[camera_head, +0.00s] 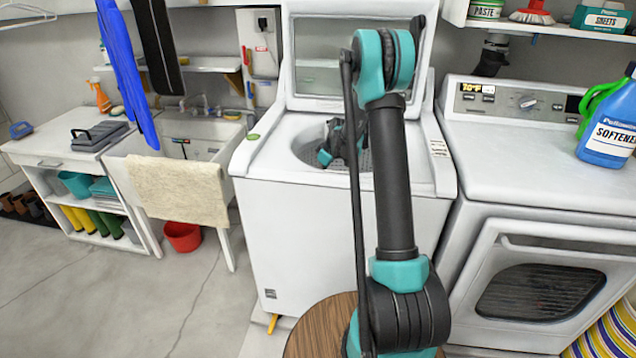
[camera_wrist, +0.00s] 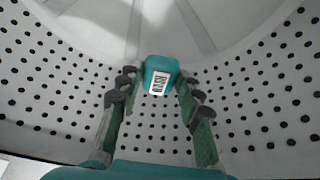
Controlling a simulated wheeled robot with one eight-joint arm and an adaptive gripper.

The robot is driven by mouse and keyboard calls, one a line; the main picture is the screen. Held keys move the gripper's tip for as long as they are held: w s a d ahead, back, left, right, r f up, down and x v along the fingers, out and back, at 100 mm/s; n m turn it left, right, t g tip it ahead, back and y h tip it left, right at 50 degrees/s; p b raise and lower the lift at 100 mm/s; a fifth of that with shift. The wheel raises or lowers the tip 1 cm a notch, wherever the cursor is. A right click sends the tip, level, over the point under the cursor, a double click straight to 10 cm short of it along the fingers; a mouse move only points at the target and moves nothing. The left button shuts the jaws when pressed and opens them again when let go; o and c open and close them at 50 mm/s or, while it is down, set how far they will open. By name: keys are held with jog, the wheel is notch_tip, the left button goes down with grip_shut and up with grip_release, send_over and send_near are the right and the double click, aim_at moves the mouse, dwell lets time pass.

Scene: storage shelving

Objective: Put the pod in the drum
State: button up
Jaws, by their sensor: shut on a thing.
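The pod (camera_wrist: 162,72) is a small teal block with a white label. It shows in the wrist view between the fingertips of my gripper (camera_wrist: 160,88), which is shut on it. Around and beyond it is the white drum wall (camera_wrist: 255,85) with rows of dark holes, so the pod is inside the drum space. In the head view my gripper (camera_head: 335,150) reaches down into the open top of the washer, within the drum (camera_head: 308,148). The pod cannot be made out in the head view. My arm covers part of the opening.
The washer's lid (camera_head: 318,75) stands raised behind the opening. A dryer (camera_head: 545,140) with a blue softener bottle (camera_head: 610,130) on top stands at the right. A sink (camera_head: 190,140) with a draped towel (camera_head: 180,185) is at the left.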

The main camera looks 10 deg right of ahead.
jog(key=shift+f, duration=1.35)
jog(key=shift+f, duration=0.6)
jog(key=o, duration=0.9)
jog(key=shift+r, duration=0.5)
jog(key=v, duration=1.2)
jog(key=shift+r, duration=0.15)
